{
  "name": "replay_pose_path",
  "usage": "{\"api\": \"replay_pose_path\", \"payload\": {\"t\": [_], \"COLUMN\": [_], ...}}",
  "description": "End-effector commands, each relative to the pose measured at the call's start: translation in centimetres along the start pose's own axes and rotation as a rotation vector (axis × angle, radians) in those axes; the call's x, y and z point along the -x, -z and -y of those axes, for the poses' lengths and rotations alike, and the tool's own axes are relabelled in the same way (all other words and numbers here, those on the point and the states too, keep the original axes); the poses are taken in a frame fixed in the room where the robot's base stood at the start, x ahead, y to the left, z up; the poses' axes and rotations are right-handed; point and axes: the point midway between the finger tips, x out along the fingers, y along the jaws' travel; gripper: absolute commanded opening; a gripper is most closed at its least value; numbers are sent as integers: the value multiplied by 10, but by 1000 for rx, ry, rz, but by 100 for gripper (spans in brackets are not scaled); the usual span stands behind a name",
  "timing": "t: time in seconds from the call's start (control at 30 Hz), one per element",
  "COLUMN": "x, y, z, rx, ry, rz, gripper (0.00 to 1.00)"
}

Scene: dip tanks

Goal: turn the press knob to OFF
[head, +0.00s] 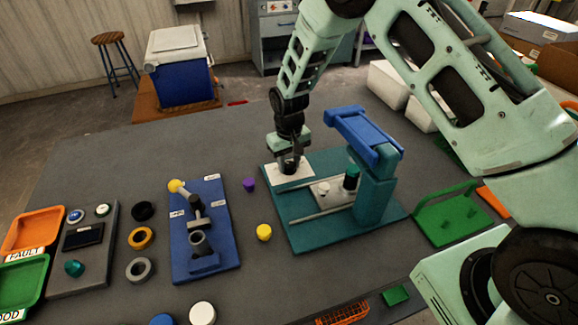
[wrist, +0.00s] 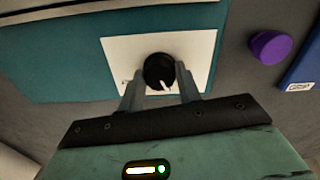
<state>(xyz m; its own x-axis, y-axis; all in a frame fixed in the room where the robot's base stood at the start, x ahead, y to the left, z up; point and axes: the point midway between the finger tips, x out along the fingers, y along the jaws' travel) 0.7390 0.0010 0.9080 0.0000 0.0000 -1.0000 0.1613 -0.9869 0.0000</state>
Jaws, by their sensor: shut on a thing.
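The press (head: 376,190) is a teal base with a teal column and a blue top arm. Its black knob (wrist: 160,72) sits on a white label plate (wrist: 118,50) at the base's far left corner. The knob has a white pointer line, which points toward the bottom of the wrist view, slightly right. The plate's lettering is too small or covered to read. My gripper (wrist: 160,90) is shut on the knob, one finger on each side. In the head view my gripper (head: 289,165) comes down over the knob and hides most of it; the plate (head: 290,178) shows around it.
A purple cap (head: 249,185) and a yellow cap (head: 264,232) stand left of the press. A blue fixture board (head: 222,235) with a yellow-knobbed lever lies further left. A green tray (head: 440,232) is right of the press. Grey table is clear behind the knob.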

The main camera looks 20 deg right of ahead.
Motion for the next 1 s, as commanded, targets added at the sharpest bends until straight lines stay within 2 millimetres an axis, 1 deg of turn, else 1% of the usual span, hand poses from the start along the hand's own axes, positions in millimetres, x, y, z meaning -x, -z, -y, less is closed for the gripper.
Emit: {"api": "replay_pose_path", "payload": {"t": [0.2, 0.5, 0.73, 1.0], "x": [-1, 0, 0, 0], "y": [1, 0, 0, 0], "z": [0, 0, 0, 0], "rx": [203, 447, 568, 630], "ry": [1, 0, 0, -1], "rz": [-2, -1, -1, -1], "gripper": [11, 11, 11, 11]}}
